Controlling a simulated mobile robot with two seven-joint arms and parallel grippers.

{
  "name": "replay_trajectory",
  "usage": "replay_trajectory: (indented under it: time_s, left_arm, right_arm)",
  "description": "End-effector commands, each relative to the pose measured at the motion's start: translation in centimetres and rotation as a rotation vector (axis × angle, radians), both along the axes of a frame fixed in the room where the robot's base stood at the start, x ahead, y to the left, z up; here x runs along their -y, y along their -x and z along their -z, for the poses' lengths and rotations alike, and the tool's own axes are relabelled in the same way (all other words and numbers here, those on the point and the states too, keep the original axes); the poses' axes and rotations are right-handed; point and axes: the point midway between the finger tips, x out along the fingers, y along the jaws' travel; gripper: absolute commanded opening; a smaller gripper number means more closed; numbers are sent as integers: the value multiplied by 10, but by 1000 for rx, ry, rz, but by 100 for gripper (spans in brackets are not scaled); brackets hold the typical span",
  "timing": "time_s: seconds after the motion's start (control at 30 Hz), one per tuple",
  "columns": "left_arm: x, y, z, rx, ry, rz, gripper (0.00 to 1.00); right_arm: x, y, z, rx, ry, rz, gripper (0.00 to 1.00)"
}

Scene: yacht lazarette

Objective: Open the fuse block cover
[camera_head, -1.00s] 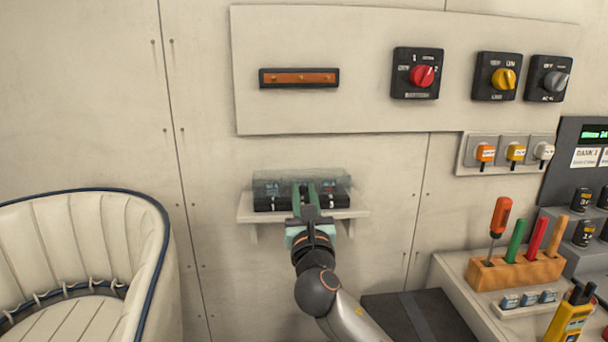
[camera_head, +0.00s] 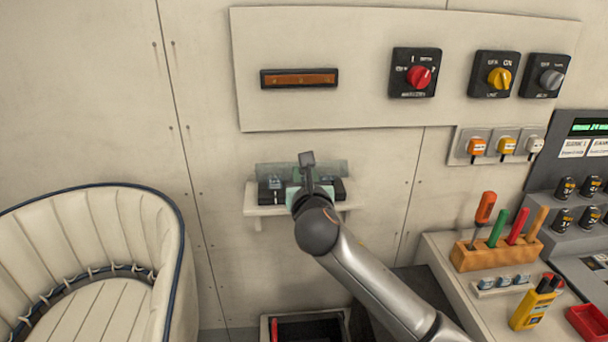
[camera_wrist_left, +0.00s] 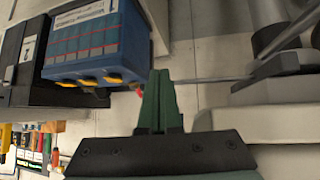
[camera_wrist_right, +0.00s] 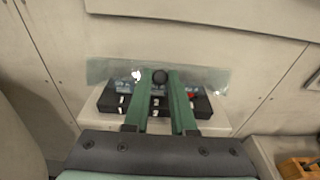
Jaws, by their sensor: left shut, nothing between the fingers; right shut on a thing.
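The clear fuse block cover (camera_head: 335,170) stands raised behind the black fuse block (camera_head: 265,193) on a small wall shelf. In the right wrist view the cover (camera_wrist_right: 210,77) spans behind the block (camera_wrist_right: 108,101), with a dark round knob at its middle. My right gripper (camera_wrist_right: 162,82) is shut on that knob, its green fingers on either side. In the head view my right arm hides the middle of the block and the fingertips. My left gripper (camera_wrist_left: 160,76) is shut and empty, away from the block; only the left wrist view shows it.
A cream padded seat (camera_head: 95,260) stands at left. A counter at right carries a tool rack (camera_head: 495,252), a yellow meter (camera_head: 533,307) and a red tray (camera_head: 588,322). A blue battery-like box (camera_wrist_left: 98,42) is close to my left gripper. Rotary switches (camera_head: 413,75) are above.

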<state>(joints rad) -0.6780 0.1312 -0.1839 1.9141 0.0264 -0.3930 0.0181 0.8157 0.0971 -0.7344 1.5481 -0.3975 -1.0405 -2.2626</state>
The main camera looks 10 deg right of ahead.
Motion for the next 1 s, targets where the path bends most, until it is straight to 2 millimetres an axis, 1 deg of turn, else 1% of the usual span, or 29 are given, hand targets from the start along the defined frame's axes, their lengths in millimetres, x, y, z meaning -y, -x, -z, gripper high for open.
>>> replay_trajectory:
  time_s: [0.1,0.3,0.77,0.8,1.0]
  left_arm:
    - [0,0,0,0,0,0,0]
    - [0,0,0,-1,0,0,0]
    - [0,0,0,-2,0,0,0]
    - [0,0,0,-2,0,0,0]
    - [0,0,0,-2,0,0,0]
  right_arm:
    - [0,-2,-5,-41,0,1,0]
    - [0,-4,-9,-88,0,1,0]
    - [0,-4,-10,-99,0,1,0]
    - [0,-4,-10,-99,0,1,27]
    - [0,-4,-11,-98,0,1,50]
